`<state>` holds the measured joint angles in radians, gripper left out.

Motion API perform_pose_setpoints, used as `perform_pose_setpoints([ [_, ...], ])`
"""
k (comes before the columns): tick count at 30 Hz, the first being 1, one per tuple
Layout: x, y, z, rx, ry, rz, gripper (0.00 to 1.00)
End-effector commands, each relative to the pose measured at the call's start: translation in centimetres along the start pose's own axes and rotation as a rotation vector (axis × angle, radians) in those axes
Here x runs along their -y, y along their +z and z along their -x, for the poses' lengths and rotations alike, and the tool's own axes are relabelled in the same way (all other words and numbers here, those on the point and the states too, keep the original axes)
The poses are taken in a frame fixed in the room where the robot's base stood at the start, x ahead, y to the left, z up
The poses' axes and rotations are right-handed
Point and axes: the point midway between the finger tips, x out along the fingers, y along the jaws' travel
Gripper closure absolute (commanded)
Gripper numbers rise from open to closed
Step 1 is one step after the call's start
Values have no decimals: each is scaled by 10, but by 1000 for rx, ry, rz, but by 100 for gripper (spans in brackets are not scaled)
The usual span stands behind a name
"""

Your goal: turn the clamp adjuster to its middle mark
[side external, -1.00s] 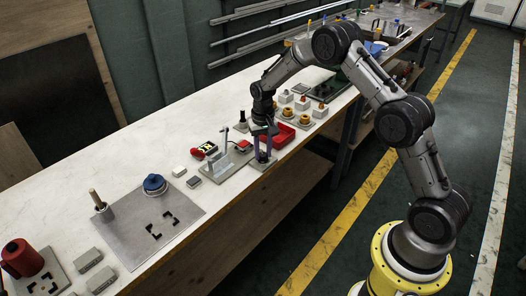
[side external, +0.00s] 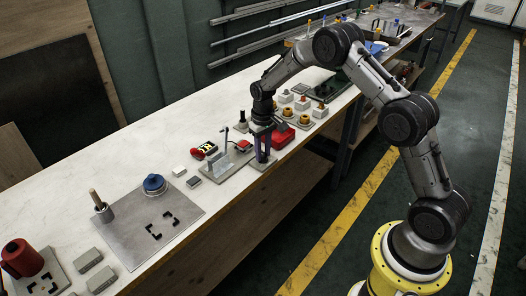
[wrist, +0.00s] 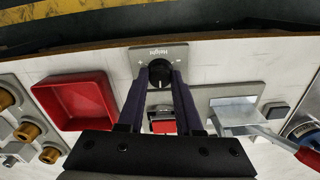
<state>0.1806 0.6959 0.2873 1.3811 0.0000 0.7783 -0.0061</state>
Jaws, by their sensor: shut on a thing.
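The clamp adjuster looks to be the round black knob (wrist: 160,70) on a grey plate (wrist: 142,54) marked "Height" in the wrist view. My gripper (wrist: 161,80) has its two dark purple fingers on either side of the knob and is shut on it. In the side view my gripper (side external: 263,154) points down over the small plate (side external: 259,165) near the table's front edge; the knob is hidden there by the fingers. Small tick marks show on the plate around the knob, but I cannot read where its pointer stands.
A red tray (wrist: 75,100) lies left of the plate in the wrist view, with brass-topped parts (wrist: 27,131) beyond it. A metal clamp fixture (wrist: 236,112) with a red-tipped handle stands close on the right. The bench (side external: 120,155) has free room behind.

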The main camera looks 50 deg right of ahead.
Motion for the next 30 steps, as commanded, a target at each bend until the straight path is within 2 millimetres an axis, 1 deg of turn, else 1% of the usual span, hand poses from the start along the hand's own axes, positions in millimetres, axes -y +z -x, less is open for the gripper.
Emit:
perform_pose_setpoints([
  [5,0,-2,2,-5,0,-1,100],
  [6,0,-2,2,-5,0,-1,64],
  [11,0,-1,2,-4,0,-2,36],
  [20,0,0,1,-2,0,-2,36],
  [23,0,-1,6,-3,0,-2,36],
  [26,0,-1,19,-6,0,-2,36],
  [30,0,-2,48,-8,0,-2,36],
])
